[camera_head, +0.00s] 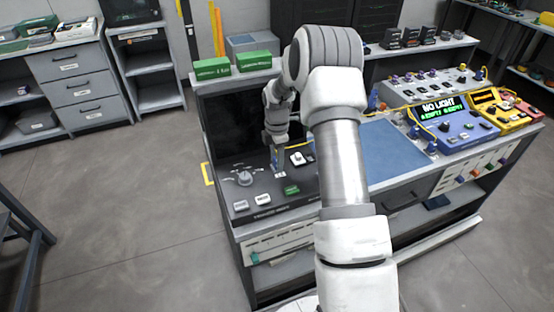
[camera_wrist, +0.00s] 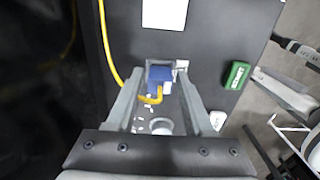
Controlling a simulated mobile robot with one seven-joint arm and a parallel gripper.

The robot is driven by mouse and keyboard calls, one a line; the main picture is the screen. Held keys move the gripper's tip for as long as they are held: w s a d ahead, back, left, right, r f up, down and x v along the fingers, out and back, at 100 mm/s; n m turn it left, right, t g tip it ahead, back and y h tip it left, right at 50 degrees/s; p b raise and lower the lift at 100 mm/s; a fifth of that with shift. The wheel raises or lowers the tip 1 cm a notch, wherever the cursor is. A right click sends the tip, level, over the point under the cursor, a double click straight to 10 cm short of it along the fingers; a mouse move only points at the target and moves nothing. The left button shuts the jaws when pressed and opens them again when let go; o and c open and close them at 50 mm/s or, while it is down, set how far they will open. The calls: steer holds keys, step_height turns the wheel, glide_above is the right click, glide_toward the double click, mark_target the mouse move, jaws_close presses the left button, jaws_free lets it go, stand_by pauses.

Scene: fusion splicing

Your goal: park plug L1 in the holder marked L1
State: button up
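A blue plug (camera_wrist: 160,75) with a yellow cable (camera_wrist: 113,55) sits at a small light-framed fitting in the dark panel in the wrist view. No L1 mark is readable on the plug or the fitting. My gripper (camera_wrist: 162,78) points down at the panel, with one finger on each side of the plug. Whether the fingers touch the plug is not clear. In the head view my gripper (camera_head: 278,162) is low over the dark bench panel (camera_head: 262,200), and the plug is too small there to make out.
A green block (camera_wrist: 237,75) stands right of the gripper, and a white card (camera_wrist: 165,13) lies beyond the plug. A dark upright screen (camera_head: 225,125) rises behind the panel. A blue mat (camera_head: 392,150) and a blue device reading NO LIGHT (camera_head: 450,125) are to the right.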

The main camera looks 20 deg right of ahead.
steer(key=shift+o, duration=0.9)
step_height(320, 180, up, 17)
steer(key=shift+r+p, duration=0.2)
steer(key=shift+p, duration=0.1)
